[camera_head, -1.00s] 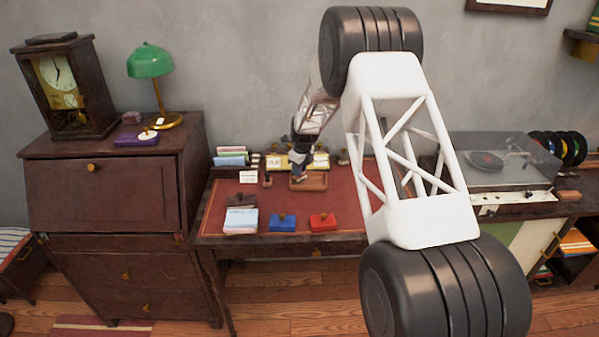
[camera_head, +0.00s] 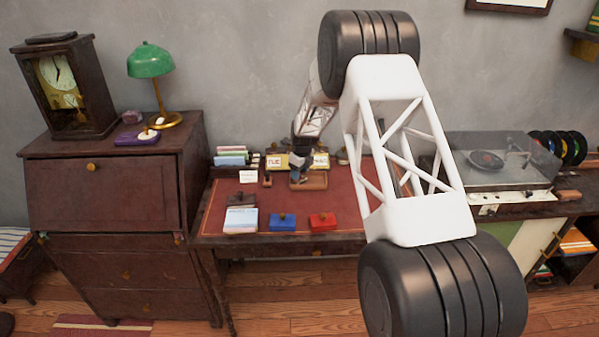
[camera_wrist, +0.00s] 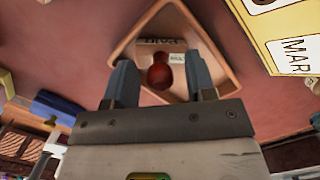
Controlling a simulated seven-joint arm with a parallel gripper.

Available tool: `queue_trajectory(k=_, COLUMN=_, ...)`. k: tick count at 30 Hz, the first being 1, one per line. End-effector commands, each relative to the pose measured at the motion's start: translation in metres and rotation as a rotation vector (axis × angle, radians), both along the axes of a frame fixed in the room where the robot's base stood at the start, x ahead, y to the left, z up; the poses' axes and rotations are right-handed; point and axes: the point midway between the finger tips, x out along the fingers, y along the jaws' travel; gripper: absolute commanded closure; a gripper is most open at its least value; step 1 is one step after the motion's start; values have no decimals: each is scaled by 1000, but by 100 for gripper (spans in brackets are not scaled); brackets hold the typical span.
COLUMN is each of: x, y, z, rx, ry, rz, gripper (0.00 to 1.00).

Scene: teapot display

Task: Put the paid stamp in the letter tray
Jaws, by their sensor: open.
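The paid stamp (camera_wrist: 159,76), a wooden block marked PAID with a rounded red-brown knob, shows in the wrist view inside a shallow wooden tray. This tray (camera_wrist: 217,42), which I take as the letter tray, also shows in the head view (camera_head: 317,181) on the red desk top. My gripper (camera_wrist: 160,82) is open, with one finger on each side of the stamp's knob. I cannot tell whether a finger touches it. In the head view my gripper (camera_head: 297,178) is low over the tray and hides the stamp.
Yellow calendar blocks (camera_head: 274,162) stand just behind the tray; one reads MAR (camera_wrist: 297,42). A blue box (camera_head: 283,222) and a red box (camera_head: 322,222) lie at the desk's front, beside a paper pad (camera_head: 240,220). Red desk surface between them is clear.

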Motion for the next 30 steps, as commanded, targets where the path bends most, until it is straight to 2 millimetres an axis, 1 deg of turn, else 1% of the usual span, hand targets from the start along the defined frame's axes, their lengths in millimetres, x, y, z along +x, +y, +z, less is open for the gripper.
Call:
queue_trajectory(k=5, x=0, y=0, z=2, rx=0, ry=0, rz=0, gripper=49)
queue_trajectory(k=11, x=-1, y=-1, z=14, rx=0, ry=-1, rz=0, gripper=49)
queue_trajectory(k=14, x=-1, y=-2, z=24, rx=0, ry=-1, rz=0, gripper=49)
queue_trajectory(k=20, x=-4, y=-5, z=54, rx=0, ry=-1, rz=0, gripper=49)
queue_trajectory(k=24, x=-5, y=-7, z=78, rx=0, ry=-3, rz=0, gripper=49)
queue_trajectory(k=30, x=-7, y=-10, z=105, rx=1, ry=-2, rz=0, gripper=49)
